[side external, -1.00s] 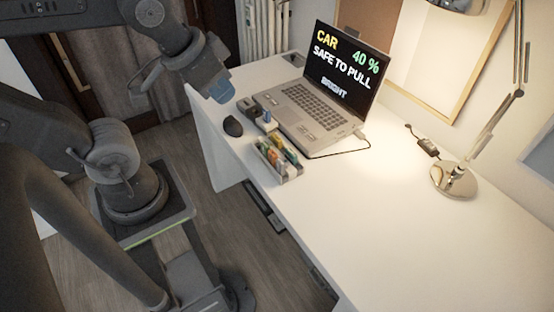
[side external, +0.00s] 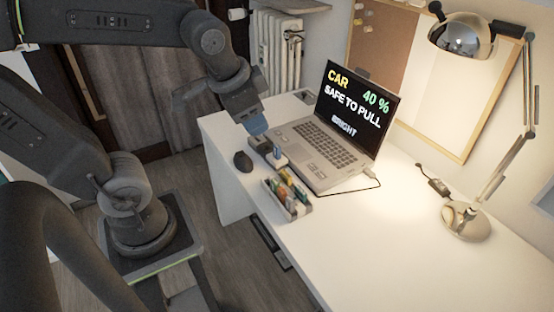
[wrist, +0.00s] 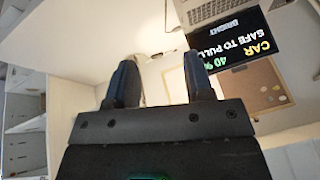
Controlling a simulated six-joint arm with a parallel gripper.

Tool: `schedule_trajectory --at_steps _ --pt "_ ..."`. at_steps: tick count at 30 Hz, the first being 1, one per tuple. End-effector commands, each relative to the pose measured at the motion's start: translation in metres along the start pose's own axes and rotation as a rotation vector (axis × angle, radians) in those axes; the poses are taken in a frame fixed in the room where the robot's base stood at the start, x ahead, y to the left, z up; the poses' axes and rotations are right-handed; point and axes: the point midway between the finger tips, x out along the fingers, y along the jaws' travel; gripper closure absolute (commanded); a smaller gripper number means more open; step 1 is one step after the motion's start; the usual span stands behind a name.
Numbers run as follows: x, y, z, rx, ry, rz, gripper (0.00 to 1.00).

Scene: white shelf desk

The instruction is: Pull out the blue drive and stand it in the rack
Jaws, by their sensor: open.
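My gripper (side external: 258,128) is over the left part of the desk in the side external view, just above and beside a dark hub (side external: 263,146). A small blue drive (side external: 279,153) appears to stand at the hub's right end, near the laptop; its details are too small to tell. The rack (side external: 298,211), a pale tray with several coloured drives upright in it, sits in front of the laptop. In the wrist view my gripper (wrist: 161,78) is open, with nothing between its two fingers. The drive and rack cannot be made out there.
The laptop (side external: 322,152) is open behind the hub, its screen reading "CAR 40 % SAFE TO PULL BRIGHT". A mouse (side external: 243,161) lies at the front edge.

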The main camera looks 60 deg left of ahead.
Motion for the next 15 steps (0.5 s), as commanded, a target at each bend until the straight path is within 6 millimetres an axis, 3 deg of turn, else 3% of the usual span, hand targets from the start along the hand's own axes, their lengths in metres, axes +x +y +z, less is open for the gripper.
schedule_trajectory --at_steps 6,11,15 --pt "0.055 -0.053 -0.045 0.367 -0.165 -0.05 0.52" --pt "0.109 -0.092 -0.065 0.646 -0.289 -0.039 0.52" --pt "0.164 -0.126 -0.071 0.889 -0.394 0.004 0.52"
